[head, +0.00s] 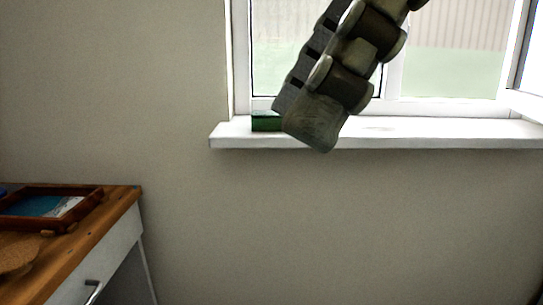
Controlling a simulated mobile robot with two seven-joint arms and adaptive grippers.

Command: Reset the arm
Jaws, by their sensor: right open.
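My right gripper (318,112) reaches down from the top of the head view, in front of the window and sill. Its dark, segmented finger is seen large and close, slanting down to the left, with the tip over the sill's front edge. The gripper is open, and I see nothing held at it. The rest of the right arm is out of the picture. My left gripper is not in view.
A white window sill (440,132) runs along the wall, with a green box (265,122) on it, partly hidden by my finger. At lower left, a wooden-topped desk (118,208) holds a framed tray (88,192) and a round tan piece (18,252). The wall between is clear.

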